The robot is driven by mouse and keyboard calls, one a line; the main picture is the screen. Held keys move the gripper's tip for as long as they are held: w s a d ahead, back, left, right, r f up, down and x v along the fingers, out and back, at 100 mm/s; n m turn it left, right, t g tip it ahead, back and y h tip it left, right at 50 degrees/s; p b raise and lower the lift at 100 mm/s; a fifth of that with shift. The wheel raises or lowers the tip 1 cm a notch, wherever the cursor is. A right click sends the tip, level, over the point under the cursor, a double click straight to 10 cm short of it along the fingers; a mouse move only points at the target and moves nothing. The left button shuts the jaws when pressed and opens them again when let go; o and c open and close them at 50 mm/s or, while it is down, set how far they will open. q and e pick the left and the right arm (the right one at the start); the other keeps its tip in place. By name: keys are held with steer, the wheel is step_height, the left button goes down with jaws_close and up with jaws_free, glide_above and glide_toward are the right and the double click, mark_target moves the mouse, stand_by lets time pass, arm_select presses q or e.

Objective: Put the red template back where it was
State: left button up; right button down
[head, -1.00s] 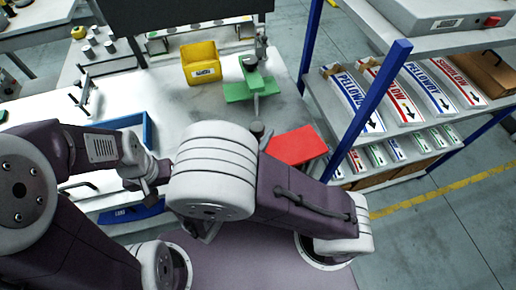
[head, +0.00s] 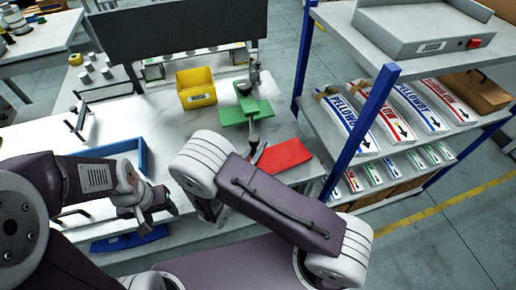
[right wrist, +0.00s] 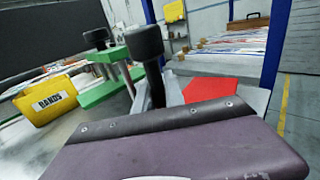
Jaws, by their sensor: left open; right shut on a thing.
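The red template (head: 284,156) is a flat red plate at the right end of the bench, by the shelf rack. My right gripper (head: 259,153) is shut on its left edge, with the fingers partly hidden behind my arm. The right wrist view shows the template (right wrist: 210,90) beyond a purple part of mine. I cannot tell whether it touches the bench. A green stand (head: 246,112) with a grey post is just behind and left of it. My left gripper (head: 160,200) is open and empty near the blue-edged tray.
A yellow bin (head: 196,88) stands behind, left of the green stand. The shelf rack (head: 345,172) with sloping labelled bundles (head: 350,120) stands close at right. The bench's middle is mostly clear.

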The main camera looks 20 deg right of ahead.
steer(key=shift+w+f, duration=0.1)
steer(key=shift+f, duration=0.55)
steer(key=shift+f, duration=0.15)
steer(key=c, duration=1.4)
jaws_free()
